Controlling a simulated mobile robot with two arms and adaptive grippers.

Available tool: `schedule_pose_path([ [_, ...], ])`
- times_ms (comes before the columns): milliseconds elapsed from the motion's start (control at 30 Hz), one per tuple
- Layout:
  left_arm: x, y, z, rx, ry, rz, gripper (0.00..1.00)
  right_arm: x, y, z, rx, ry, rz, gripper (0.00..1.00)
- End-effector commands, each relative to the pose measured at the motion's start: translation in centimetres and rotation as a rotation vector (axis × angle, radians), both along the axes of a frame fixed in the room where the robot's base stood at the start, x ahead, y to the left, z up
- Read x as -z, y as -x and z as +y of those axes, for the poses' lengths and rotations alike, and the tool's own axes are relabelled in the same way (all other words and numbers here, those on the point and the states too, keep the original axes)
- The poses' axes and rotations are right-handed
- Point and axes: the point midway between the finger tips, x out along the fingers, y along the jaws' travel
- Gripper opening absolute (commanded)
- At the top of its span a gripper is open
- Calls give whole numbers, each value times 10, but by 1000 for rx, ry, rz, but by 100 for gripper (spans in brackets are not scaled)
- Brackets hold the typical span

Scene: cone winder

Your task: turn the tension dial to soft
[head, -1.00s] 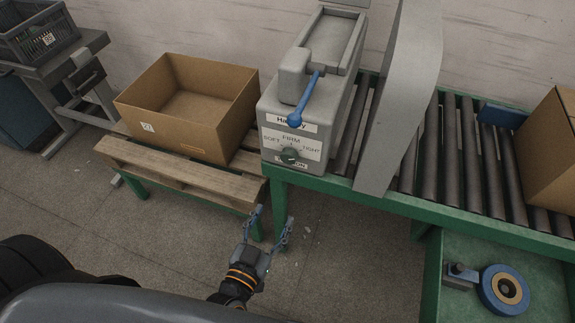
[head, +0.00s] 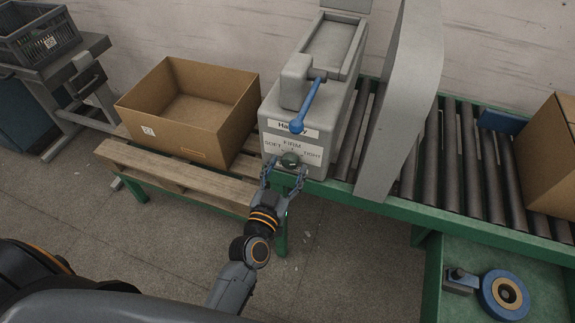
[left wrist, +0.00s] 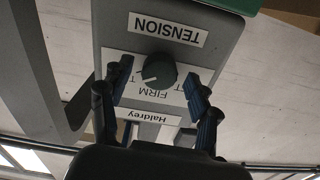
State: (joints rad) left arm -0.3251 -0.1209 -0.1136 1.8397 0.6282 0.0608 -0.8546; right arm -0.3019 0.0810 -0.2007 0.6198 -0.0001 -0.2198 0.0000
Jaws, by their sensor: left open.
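The tension dial (head: 290,159) is a dark round knob on the front of the grey machine (head: 330,75). In the head view a plate with SOFT at left, FIRM above and TIGHT at right surrounds it. My left gripper (head: 284,169) is open in front of it. The dial's white mark points left and slightly down there, toward the side of the partly hidden TIGHT word. My right gripper is not in view.
A blue lever (head: 308,105) hangs just above the dial plate. An open cardboard box (head: 165,134) stands on a wooden pallet (head: 190,176) to the left. A green-framed roller conveyor (head: 468,165) runs right, past a grey curved panel (head: 400,95).

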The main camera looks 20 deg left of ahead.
Motion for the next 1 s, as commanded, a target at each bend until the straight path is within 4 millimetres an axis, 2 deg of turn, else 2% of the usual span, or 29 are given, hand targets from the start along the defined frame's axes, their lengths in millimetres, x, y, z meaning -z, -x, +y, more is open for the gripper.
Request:
schedule_pose_path([
  [133,0,-8,0,-1,1,0,61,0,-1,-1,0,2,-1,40],
  [400,0,-9,0,-1,1,1,61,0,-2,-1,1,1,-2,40],
  [467,0,-9,0,-1,1,0,51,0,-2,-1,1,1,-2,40],
  [667,0,-9,0,-1,1,0,10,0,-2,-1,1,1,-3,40],
  [700,0,-9,0,-1,1,0,7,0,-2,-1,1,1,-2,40],
  [1000,-1,-9,0,0,39,1,7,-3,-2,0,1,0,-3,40],
])
